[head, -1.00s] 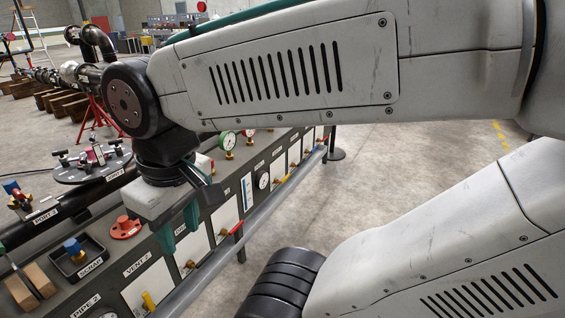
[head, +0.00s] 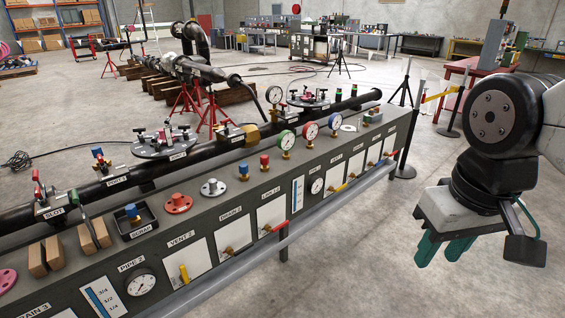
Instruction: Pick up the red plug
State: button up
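A small red plug (head: 265,161) with a brass lower end stands upright on the grey bench top (head: 325,143), right of a similar blue plug (head: 243,171). My gripper (head: 442,252) hangs at the right of the head view, off the bench's front side over the floor. Its two teal fingers point down with a gap between them, and nothing shows between them. It is well apart from the red plug, which is in clear view.
A red flanged spool (head: 178,203) and a grey flanged piece (head: 213,187) sit left of the plugs. A tray (head: 134,226) marked SCRAP holds another blue plug. Gauges (head: 286,142) stand to the right. A black pipe (head: 205,150) runs behind; a rail (head: 270,247) runs along the front.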

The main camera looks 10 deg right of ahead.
aim_at(264, 158)
jog(key=z, duration=0.4)
jog(key=i, duration=1.65)
jog(key=u, duration=1.2)
jog(key=i, duration=0.7)
jog(key=u, duration=0.75)
